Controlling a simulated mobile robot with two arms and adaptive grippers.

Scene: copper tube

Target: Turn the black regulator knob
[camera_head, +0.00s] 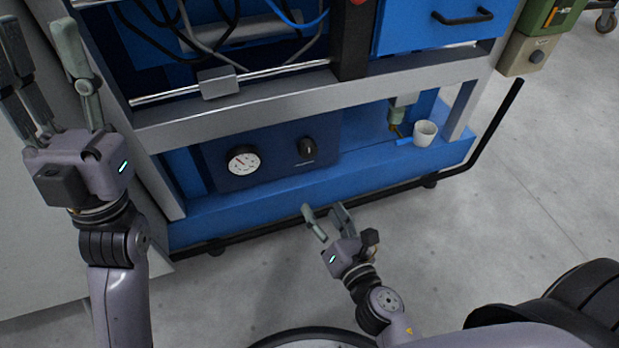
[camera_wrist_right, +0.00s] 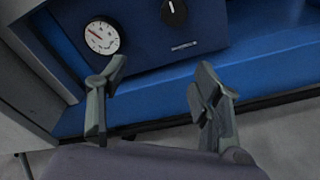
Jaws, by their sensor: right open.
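The black regulator knob (camera_head: 307,148) is on the dark blue panel (camera_head: 270,172) low in the cart, right of a round white gauge (camera_head: 243,160). In the right wrist view the knob (camera_wrist_right: 174,12) shows at the top edge, beyond my fingers. My right gripper (camera_head: 325,215) is open and empty, below and in front of the panel, apart from the knob. Its spread fingers (camera_wrist_right: 160,98) show in the right wrist view with nothing between them. My left gripper (camera_head: 50,85) is at the far left with its fingers apart, pointing up, and looks empty.
The blue lower shelf (camera_head: 370,160) carries a white cup (camera_head: 425,133) at the right. A grey frame bar (camera_head: 300,102) crosses above the panel. A black rail (camera_head: 400,187) runs along the cart's base. The grey floor (camera_head: 520,200) is clear at the right.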

